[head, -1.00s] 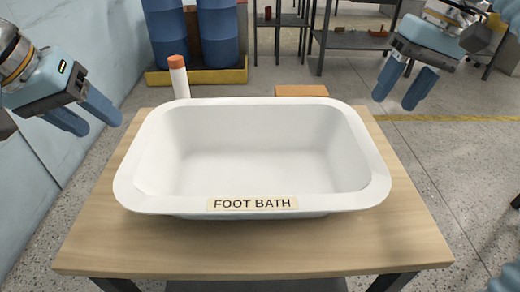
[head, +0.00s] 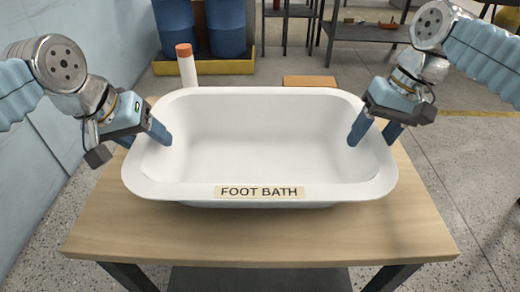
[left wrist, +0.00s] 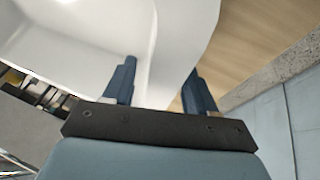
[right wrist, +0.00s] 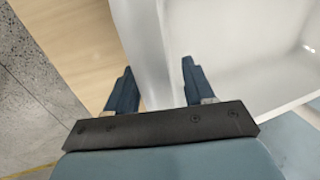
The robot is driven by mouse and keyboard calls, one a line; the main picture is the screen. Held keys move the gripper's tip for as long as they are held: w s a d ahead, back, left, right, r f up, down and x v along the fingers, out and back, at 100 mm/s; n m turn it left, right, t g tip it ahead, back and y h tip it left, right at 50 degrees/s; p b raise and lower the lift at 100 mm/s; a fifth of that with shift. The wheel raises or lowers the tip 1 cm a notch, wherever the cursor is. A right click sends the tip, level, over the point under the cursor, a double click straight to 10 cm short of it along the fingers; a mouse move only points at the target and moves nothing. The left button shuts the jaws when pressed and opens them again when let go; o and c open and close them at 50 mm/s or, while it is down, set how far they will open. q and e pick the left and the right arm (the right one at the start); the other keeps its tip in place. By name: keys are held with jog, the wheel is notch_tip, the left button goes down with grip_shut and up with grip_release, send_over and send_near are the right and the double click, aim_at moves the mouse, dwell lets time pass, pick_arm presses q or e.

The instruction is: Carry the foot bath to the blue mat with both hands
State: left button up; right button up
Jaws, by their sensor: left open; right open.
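The white foot bath (head: 258,140), with a FOOT BATH label on its front, stands empty on the wooden table (head: 260,235). My left gripper (head: 146,135) is open at the bath's left rim, one finger inside the basin and the other outside. The left wrist view shows the rim between its fingers (left wrist: 155,85). My right gripper (head: 376,132) is open at the right rim, one finger inside and one outside. The right wrist view shows the wall between its fingers (right wrist: 158,85). I cannot tell whether any finger touches the bath. I see no blue mat.
A white bottle with an orange cap (head: 187,66) stands behind the bath at the left. An orange-brown box (head: 310,81) lies behind it. Blue barrels (head: 224,27) and a dark shelf (head: 365,35) stand farther back. The table's front strip is clear.

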pick_arm(q)
jog(key=shift+x, duration=0.9)
pick_arm(e)
jog(key=shift+x, duration=0.95)
